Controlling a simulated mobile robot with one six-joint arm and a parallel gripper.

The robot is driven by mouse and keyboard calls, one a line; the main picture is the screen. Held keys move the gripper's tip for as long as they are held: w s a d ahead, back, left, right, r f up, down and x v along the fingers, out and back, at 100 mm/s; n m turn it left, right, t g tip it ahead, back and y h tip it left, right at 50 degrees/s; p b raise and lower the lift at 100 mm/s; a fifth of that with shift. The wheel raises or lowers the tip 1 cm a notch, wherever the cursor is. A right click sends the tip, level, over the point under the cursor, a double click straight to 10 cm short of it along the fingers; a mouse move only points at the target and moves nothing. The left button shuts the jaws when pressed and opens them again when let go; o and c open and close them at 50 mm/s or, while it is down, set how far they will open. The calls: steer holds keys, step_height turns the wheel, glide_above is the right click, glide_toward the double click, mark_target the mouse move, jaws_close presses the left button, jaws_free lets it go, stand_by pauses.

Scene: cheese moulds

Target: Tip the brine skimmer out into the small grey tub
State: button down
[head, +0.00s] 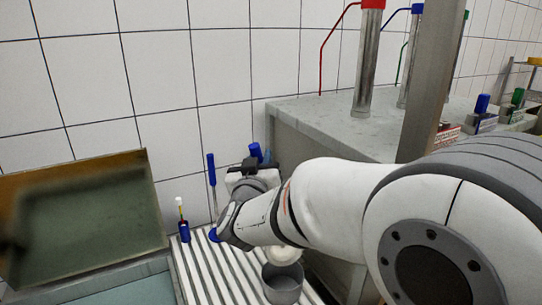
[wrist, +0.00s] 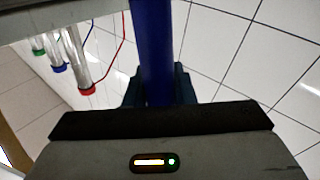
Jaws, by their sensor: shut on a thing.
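My gripper (wrist: 156,88) is shut on a blue handle (wrist: 152,45), which I take to be the brine skimmer's. In the head view a short blue end (head: 256,151) shows beside my gripper. The skimmer's bowl cannot be made out for sure, as my arm covers much of that area. The small grey tub (head: 283,290) stands on the ribbed white surface below my arm. A pale round thing (head: 286,255) shows just above and behind the tub's rim, partly hidden by my arm; I cannot tell whether it belongs to the skimmer.
An upright blue-handled tool (head: 211,170) and a small blue bottle (head: 184,232) stand left of my arm. A greenish open lid or panel (head: 85,220) is at far left. A grey counter (head: 335,122) with metal cylinders (head: 369,60) and a post (head: 430,75) are behind and right.

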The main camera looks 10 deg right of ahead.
steer(key=s+a+f+n+t+b, duration=0.1)
steer(key=s+a+f+n+t, duration=0.15)
steer(key=a, duration=0.55)
steer(key=s+a+f+n+t+y+b, duration=0.3)
steer(key=s+a+f+n+y+b, duration=0.2)
steer(key=a+f+n+b, duration=0.8)
steer(key=shift+a+f+n+y, duration=0.55)
steer(key=shift+a+f+y, duration=0.6)
steer(key=shift+f+y, duration=1.15)
steer(key=shift+f+h, duration=0.3)
steer(key=shift+h, duration=0.1)
